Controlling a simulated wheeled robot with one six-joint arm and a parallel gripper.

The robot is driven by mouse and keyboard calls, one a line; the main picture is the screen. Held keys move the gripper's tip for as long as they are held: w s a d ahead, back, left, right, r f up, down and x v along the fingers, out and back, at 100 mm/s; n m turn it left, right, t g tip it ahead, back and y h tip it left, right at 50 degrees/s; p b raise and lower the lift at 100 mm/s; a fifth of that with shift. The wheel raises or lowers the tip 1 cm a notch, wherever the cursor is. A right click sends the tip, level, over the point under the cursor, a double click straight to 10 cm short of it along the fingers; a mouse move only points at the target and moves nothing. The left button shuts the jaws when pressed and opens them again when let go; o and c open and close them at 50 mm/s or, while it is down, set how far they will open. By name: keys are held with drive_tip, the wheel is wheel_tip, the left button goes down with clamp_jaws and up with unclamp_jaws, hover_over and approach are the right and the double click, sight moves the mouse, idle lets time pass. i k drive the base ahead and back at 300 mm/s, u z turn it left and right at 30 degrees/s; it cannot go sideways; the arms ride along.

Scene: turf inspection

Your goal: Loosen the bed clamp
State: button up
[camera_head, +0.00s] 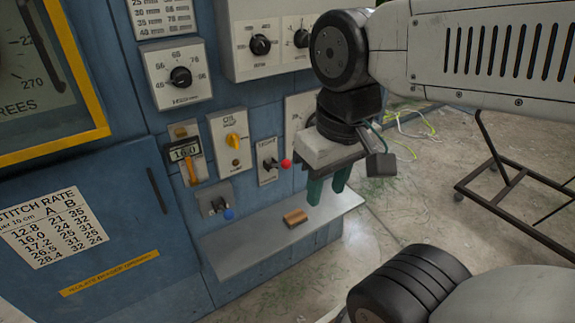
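A lever with a red ball (286,163) sits on a pale plate on the blue machine panel. Small lettering above it seems to read "TIGHT", and the lever points right. I cannot tell for sure that this is the bed clamp. A second lever with a blue ball (228,214) sits lower left, above the metal shelf. My gripper (327,192) hangs to the right of the red-ball lever, apart from it as far as I can see. Its two green fingers point down, with a gap between them and nothing held. My gripper partly hides a plate behind it.
A metal shelf (250,250) juts out below the controls, with a small brown block (295,218) on it. A dark metal frame (490,195) stands at right.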

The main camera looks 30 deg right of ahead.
sight(286, 164)
drive_tip(key=k, duration=1.2)
drive_tip(key=z, duration=0.8)
drive_tip(key=i, duration=1.45)
drive_tip(key=u, duration=0.8)
